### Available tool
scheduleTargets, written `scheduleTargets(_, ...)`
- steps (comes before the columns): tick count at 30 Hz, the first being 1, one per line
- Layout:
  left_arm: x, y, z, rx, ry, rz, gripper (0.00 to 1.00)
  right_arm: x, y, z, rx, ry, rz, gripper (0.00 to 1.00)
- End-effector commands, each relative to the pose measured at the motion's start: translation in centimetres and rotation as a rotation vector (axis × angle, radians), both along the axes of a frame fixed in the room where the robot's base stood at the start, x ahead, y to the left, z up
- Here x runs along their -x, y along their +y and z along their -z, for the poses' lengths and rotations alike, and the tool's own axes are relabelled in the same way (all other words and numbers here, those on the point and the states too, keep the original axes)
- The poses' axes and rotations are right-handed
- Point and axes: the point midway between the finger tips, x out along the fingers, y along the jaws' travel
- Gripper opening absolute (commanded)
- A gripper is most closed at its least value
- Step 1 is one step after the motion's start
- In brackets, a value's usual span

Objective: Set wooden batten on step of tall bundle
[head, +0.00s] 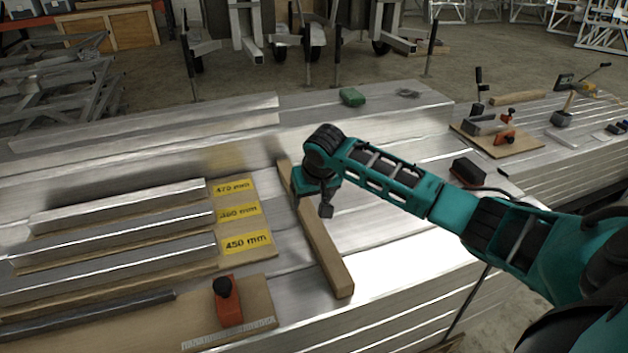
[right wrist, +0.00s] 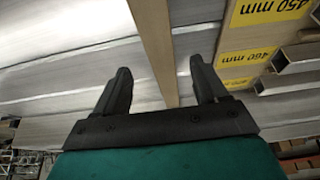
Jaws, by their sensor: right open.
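The wooden batten (head: 325,243) is a long light-brown bar on the flat metal top of the aluminium stack, its near end toward the front edge. My right gripper (head: 312,204) is open over the batten's far half. In the right wrist view the batten (right wrist: 153,40) runs between its two spread fingers (right wrist: 160,78), with gaps visible on both sides. I cannot tell how far above it the fingers are. The tall bundle (head: 235,158) rises behind, with a stepped top. The arm hides part of the bundle and batten. My left gripper is not in view.
Boards with metal profiles and yellow labels (head: 240,214) lie left of the batten. An orange tool (head: 228,303) sits near the front. A green block (head: 352,97) lies on the stack top behind. A black block (head: 468,171) and a tool board (head: 500,138) are at right.

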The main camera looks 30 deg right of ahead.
Motion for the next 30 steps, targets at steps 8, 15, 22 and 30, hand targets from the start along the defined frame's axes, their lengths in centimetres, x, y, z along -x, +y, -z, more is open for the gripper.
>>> scheduleTargets(8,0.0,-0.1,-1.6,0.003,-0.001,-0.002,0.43,1.6,0.4,-4.2,-0.001,0.001,0.001,0.72)
scheduleTargets(15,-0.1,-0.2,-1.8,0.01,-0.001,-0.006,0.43,2.0,0.4,-4.7,-0.001,0.002,0.001,0.72)
scheduleTargets(22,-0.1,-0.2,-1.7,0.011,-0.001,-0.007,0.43,1.9,0.5,-4.7,-0.001,0.001,0.001,0.72)
scheduleTargets(30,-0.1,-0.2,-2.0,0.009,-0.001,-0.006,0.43,2.1,1.0,-4.3,-0.006,-0.004,-0.015,0.72)
